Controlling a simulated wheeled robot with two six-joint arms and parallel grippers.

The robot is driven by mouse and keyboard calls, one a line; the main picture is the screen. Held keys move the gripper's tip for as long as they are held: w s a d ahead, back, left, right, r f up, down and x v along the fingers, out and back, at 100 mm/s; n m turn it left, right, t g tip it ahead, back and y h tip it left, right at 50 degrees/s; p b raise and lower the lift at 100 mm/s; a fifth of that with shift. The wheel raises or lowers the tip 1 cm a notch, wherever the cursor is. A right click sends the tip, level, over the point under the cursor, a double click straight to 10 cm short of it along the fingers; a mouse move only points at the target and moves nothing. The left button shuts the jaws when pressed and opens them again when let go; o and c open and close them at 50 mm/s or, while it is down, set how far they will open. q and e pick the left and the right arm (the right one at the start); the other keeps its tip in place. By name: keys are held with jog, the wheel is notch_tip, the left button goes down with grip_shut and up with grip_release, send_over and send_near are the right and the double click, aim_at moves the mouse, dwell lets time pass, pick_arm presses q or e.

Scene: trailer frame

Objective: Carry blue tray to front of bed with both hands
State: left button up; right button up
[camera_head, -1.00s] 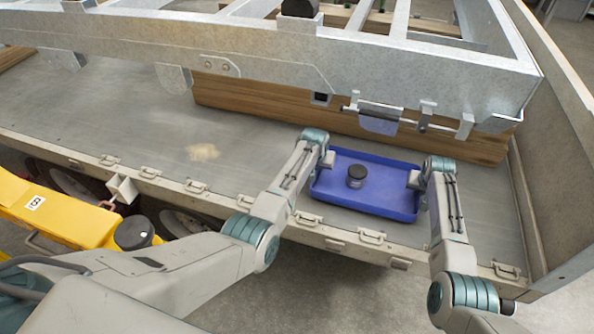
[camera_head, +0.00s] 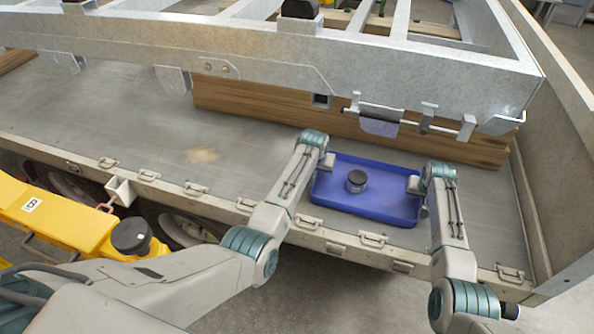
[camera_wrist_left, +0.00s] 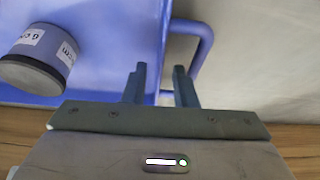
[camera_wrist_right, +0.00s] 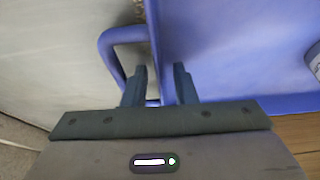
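The blue tray (camera_head: 345,203) lies on the grey truck bed near its edge, with a looped handle at each end. A dark-topped round canister (camera_head: 357,180) stands upright in it; its white label shows in the left wrist view (camera_wrist_left: 40,50). My left gripper (camera_head: 325,162) is at the tray's left end. In the left wrist view its fingers (camera_wrist_left: 160,88) straddle the end wall beside the handle. My right gripper (camera_head: 418,186) is at the right end, its fingers (camera_wrist_right: 158,88) likewise on either side of the wall. Whether either clamps is unclear.
A metal trailer frame (camera_head: 300,45) with wooden beams (camera_head: 270,102) stands just behind the tray. A bed side wall (camera_head: 565,190) rises at the right. The bed surface (camera_head: 110,110) is clear to the left. A yellow machine (camera_head: 60,215) stands at lower left.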

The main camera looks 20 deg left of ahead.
jog(key=shift+r, duration=0.1)
pick_arm(q)
jog(key=v, duration=1)
pick_arm(e)
jog(key=v, duration=1.2)
pick_arm(q)
jog(key=shift+s+f, duration=0.1)
jog(key=shift+s, duration=0.1)
pick_arm(e)
jog(key=shift+s, duration=0.15)
